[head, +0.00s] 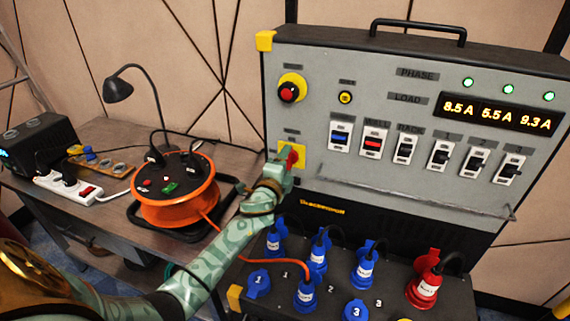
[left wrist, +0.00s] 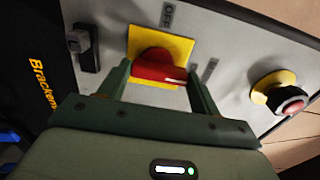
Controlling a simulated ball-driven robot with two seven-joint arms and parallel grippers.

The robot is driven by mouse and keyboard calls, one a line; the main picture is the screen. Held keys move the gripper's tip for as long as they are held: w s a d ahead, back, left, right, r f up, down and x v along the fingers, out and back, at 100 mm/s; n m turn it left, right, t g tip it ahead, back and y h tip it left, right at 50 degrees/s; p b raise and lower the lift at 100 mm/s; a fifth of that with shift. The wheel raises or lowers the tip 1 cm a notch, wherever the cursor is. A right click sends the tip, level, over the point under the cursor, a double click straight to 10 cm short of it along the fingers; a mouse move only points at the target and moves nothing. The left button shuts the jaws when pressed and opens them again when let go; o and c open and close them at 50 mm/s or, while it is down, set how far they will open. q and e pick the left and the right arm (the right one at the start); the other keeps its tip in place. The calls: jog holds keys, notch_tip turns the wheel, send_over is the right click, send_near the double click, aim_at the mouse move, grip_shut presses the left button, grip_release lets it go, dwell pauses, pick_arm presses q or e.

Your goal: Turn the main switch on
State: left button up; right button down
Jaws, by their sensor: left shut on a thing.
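The main switch is a red rotary handle (head: 292,157) on a yellow square plate (head: 300,148), at the lower left of the grey panel. In the left wrist view the red handle (left wrist: 158,66) lies across its yellow plate (left wrist: 176,45), with a pale mark near its right end. An OFF label (left wrist: 168,15) shows beside the plate. My left gripper (head: 284,169) is at the switch, its two fingers (left wrist: 160,78) on either side of the handle and shut on it. The gripper partly hides the switch in the head view. My right gripper is not in view.
A red emergency button (head: 287,92) sits above the switch. Breakers (head: 407,147) and a lit load display (head: 497,112) are to the right. Blue and red plugs (head: 424,288) stand below. An orange cable reel (head: 172,205) and black lamp (head: 118,90) are on the left table.

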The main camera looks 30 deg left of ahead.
pick_arm(q)
jog(key=shift+d+f, duration=0.1)
dwell(0.3)
jog(key=o, duration=1)
jog(key=p+v, duration=0.1)
jog(key=v, duration=1.5)
jog(key=shift+s+d+p, duration=0.15)
jog(key=shift+p, duration=0.15)
jog(key=shift+s, duration=0.1)
